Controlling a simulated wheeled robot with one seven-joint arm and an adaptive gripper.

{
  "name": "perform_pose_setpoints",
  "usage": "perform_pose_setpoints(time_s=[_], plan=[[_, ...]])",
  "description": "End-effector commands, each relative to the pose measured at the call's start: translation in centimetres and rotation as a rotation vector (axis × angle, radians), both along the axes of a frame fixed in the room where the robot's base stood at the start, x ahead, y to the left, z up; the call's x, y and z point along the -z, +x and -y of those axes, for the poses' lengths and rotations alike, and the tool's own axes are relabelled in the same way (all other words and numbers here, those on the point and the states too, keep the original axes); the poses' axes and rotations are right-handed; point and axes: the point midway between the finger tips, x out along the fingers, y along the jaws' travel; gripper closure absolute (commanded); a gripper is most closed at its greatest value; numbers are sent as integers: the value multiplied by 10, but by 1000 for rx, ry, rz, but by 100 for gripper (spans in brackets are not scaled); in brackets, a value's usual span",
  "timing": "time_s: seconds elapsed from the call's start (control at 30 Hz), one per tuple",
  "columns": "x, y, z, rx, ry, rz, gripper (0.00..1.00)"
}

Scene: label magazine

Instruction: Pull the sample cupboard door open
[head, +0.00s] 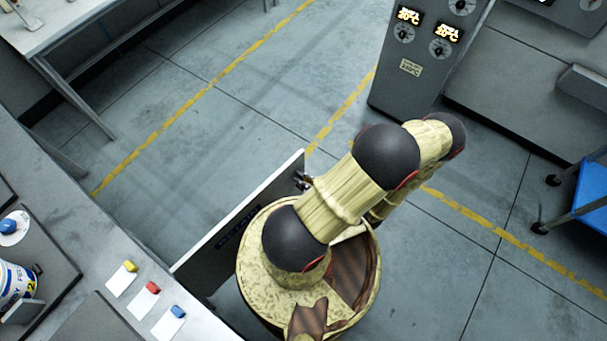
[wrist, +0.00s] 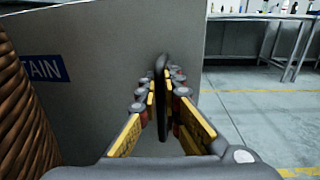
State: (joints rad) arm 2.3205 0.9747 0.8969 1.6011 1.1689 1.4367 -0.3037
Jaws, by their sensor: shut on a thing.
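The sample cupboard door (head: 238,217) stands out from the counter front into the aisle in the head view, seen nearly edge-on from above. In the wrist view the door (wrist: 105,70) is a large grey panel with a blue label (wrist: 45,69) showing "TAIN". A dark upright handle (wrist: 163,110) is on it near its free edge. My gripper (wrist: 163,88) has its yellow-padded fingers on both sides of the handle, shut on it. In the head view my arm hides most of the gripper, and the cupboard's inside is not visible.
A grey cabinet with dials (head: 410,85) and a blue cart (head: 590,190) stand beyond my arm. The floor behind the door is clear.

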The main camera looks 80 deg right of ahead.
Motion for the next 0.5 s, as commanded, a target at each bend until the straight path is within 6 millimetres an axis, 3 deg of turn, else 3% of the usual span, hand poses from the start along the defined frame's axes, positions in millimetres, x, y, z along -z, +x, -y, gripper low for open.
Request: perform_pose_setpoints(time_s=[0.4,0.43,0.5], plan=[[0,-1,0,4,-2,-1,100],[0,-1,0,4,-2,-1,92],[0,-1,0,4,-2,-1,88]])
